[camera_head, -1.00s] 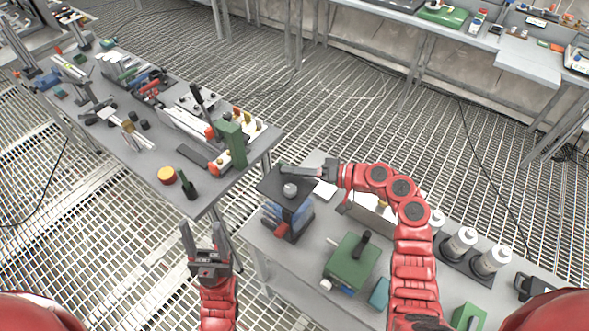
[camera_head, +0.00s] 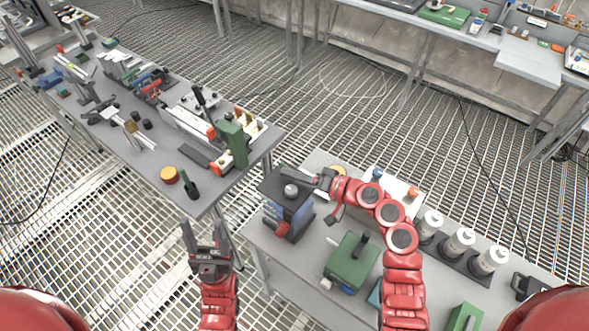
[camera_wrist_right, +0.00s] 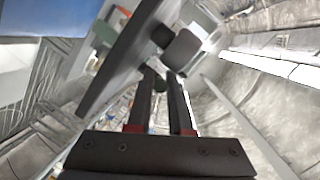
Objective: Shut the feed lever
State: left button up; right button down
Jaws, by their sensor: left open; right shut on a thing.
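A blue machine (camera_head: 284,218) with a flat black top plate (camera_head: 272,183) stands at the left end of the nearer table. A short grey knob (camera_head: 291,190) sits at the plate and appears to belong to the feed lever; the knob also shows in the right wrist view (camera_wrist_right: 181,49). My right gripper (camera_head: 286,173) lies over the plate beside the knob. In the wrist view its fingers (camera_wrist_right: 164,82) are close together just below the knob; what lies between the tips is largely hidden. My left gripper (camera_head: 205,232) is open and empty, in front of the other table's near corner.
A green box (camera_head: 350,262) with a black handle and several white-and-grey cylinders (camera_head: 461,241) stand on the nearer table. A white box (camera_head: 396,190) is behind my right arm. The left table (camera_head: 207,190) is crowded. A gap of grated floor separates the tables.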

jog(key=shift+s+a+r+m+t+h+p, duration=0.1)
jog(key=shift+s+a+m+t+h+p, duration=0.1)
jog(key=shift+m+t+h+p, duration=0.25)
jog(key=shift+s+a+r+m+t+h+p, duration=0.15)
jog(key=shift+m+t+h+p, duration=0.1)
jog(key=shift+m+t, duration=0.3)
jog(key=shift+a+f+m+t+h+p, duration=0.15)
jog(key=shift+m+t+h+p, duration=0.45)
jog(key=shift+m+t+h, duration=0.15)
jog(key=c, duration=1.1)
grip_release()
jog(key=shift+f, duration=0.1)
